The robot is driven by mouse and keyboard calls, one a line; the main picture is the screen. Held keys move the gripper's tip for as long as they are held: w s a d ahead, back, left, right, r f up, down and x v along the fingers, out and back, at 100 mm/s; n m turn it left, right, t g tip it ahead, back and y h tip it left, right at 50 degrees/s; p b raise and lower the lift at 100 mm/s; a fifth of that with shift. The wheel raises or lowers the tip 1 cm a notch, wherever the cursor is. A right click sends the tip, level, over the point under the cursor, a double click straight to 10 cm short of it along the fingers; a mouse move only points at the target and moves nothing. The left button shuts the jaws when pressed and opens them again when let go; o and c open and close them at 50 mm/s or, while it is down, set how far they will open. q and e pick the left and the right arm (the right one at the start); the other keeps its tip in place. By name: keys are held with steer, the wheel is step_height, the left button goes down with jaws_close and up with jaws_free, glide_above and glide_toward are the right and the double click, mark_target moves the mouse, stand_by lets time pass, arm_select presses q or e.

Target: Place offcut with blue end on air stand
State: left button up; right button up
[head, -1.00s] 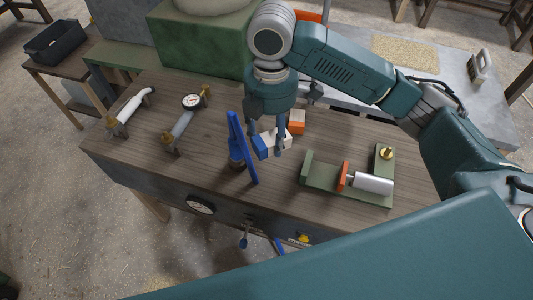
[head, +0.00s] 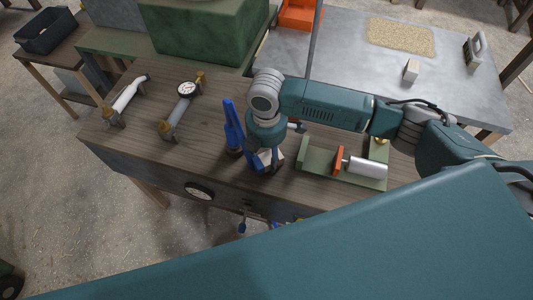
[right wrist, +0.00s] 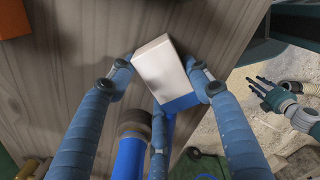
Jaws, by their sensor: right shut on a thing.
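The offcut, a pale block (right wrist: 160,70) with a blue end (right wrist: 183,103), sits between the fingers of my right gripper (right wrist: 160,85). In the head view this gripper (head: 265,165) is low over the front of the wooden bench, shut on the offcut (head: 279,155), which is partly hidden. Whether the offcut touches the bench is unclear. An upright blue piece (head: 233,128) stands just left of the gripper; I cannot tell whether it belongs to the air stand. My left gripper (right wrist: 260,90) shows at the right of the wrist view, empty, its fingers spread.
A green fixture with a silver cylinder (head: 366,167) is right of the gripper. A gauge stand (head: 180,112) and a white-tube stand (head: 127,98) are at the left. An orange block (right wrist: 14,18) shows at the wrist view's corner. A metal table (head: 350,65) stands behind.

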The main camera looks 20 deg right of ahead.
mark_target(266, 155)
steer(key=shift+s, duration=0.1)
steer(key=o, duration=1.2)
steer(key=shift+f, duration=0.1)
steer(key=shift+c, duration=0.2)
step_height(266, 155, up, 12)
steer(key=b, duration=0.2)
